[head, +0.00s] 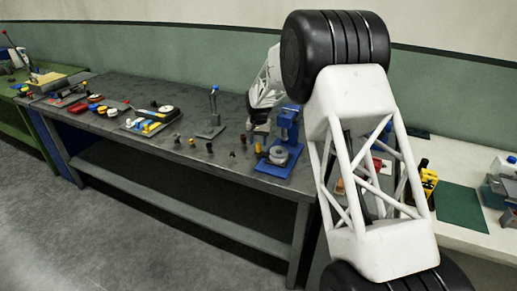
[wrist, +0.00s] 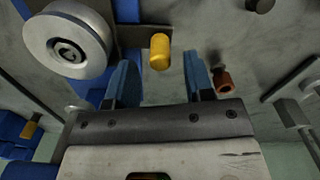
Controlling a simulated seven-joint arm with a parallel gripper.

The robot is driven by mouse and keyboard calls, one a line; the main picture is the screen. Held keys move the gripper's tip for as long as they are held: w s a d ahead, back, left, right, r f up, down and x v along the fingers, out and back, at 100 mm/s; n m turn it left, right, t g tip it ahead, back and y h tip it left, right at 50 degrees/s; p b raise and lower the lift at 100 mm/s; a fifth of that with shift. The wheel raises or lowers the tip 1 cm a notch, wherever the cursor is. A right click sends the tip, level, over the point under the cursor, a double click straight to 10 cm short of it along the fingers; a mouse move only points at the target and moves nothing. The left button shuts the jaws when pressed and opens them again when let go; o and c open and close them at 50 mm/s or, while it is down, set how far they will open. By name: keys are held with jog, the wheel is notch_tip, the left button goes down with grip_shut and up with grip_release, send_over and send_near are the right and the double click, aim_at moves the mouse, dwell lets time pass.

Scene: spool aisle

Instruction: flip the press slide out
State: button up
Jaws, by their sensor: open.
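The blue press (head: 287,130) stands at the right end of the grey workbench, with a round grey disc (head: 278,155) at its base. The disc also shows large at upper left in the wrist view (wrist: 68,45). A yellow knob (wrist: 160,48) ends a dark bar (wrist: 134,36) beside the disc; the bar appears to be the press slide. My gripper (wrist: 159,65) is open, with its blue fingers on either side of the knob's lower end in the picture. I cannot tell whether they touch it. In the head view my gripper (head: 259,129) is small, just left of the press.
A brown peg (wrist: 222,82) stands close to the right finger. Several small pegs (head: 210,147) stand on the workbench (head: 100,143) left of the press. A stand with a blue-topped post (head: 213,105) is farther left. My arm hides part of the bench's right end.

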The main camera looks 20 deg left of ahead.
aim_at(259, 153)
jog(key=shift+f, duration=2)
grip_shut()
